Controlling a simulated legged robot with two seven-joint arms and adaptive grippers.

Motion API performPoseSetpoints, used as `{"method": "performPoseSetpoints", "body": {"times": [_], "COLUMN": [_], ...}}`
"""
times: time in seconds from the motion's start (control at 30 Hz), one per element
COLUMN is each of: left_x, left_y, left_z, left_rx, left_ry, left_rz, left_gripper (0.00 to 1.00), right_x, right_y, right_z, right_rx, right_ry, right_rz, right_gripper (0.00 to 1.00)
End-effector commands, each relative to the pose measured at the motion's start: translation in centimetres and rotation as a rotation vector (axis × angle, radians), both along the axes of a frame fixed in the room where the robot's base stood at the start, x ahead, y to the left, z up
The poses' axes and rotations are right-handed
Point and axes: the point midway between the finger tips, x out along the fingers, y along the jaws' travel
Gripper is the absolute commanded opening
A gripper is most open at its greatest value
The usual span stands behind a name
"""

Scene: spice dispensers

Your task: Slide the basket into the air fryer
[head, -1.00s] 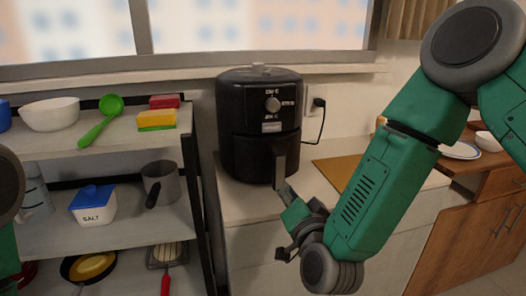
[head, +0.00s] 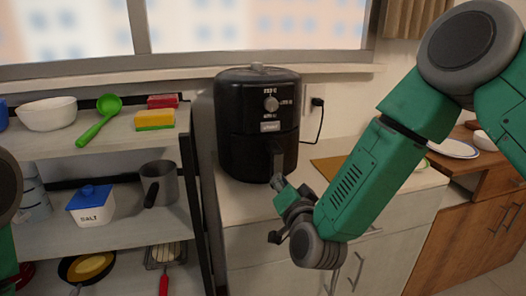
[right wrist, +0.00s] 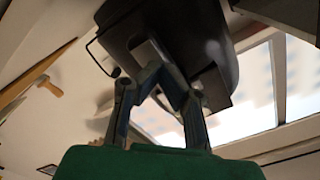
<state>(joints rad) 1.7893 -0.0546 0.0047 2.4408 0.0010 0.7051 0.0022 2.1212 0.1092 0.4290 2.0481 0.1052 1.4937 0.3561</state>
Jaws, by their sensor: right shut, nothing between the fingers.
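The black air fryer (head: 257,112) stands upright on the counter under the window, its dial facing me. The basket's front with its handle (head: 277,158) is at the lower front of the fryer, and the basket looks in or nearly in; I cannot tell whether a gap is left. My right gripper (head: 279,184) is at the lower end of the handle, shut with nothing between its fingers. In the right wrist view the fingertips (right wrist: 168,74) are against or very close to the handle (right wrist: 150,52), below the dark fryer body (right wrist: 185,30). My left gripper is out of view.
A shelf rack (head: 115,152) with a bowl, green ladle, sponges, salt box and pot stands left of the counter. A brown board (head: 328,166) lies right of the fryer. A power cord (head: 320,125) runs to the wall. The counter front (head: 235,205) is clear.

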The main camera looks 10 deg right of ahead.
Motion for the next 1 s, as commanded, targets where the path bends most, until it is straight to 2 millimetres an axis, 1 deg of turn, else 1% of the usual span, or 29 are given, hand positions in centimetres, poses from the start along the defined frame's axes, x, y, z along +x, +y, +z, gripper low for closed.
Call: {"method": "performPoseSetpoints", "body": {"times": [0.67, 0.77, 1.0], "left_x": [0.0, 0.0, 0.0], "left_y": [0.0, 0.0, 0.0], "left_z": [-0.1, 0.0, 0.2], "left_rx": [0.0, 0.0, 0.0], "left_ry": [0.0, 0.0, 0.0], "left_rz": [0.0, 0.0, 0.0], "left_gripper": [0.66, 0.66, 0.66], "right_x": [1.2, 0.8, -1.6], "right_y": [0.0, 0.0, 0.0], "right_z": [0.0, 0.0, 0.0], "right_rx": [0.0, 0.0, 0.0], "right_ry": [0.0, 0.002, 0.003], "right_rz": [0.0, 0.001, 0.001], "right_gripper": [0.0, 0.0, 0.0]}}
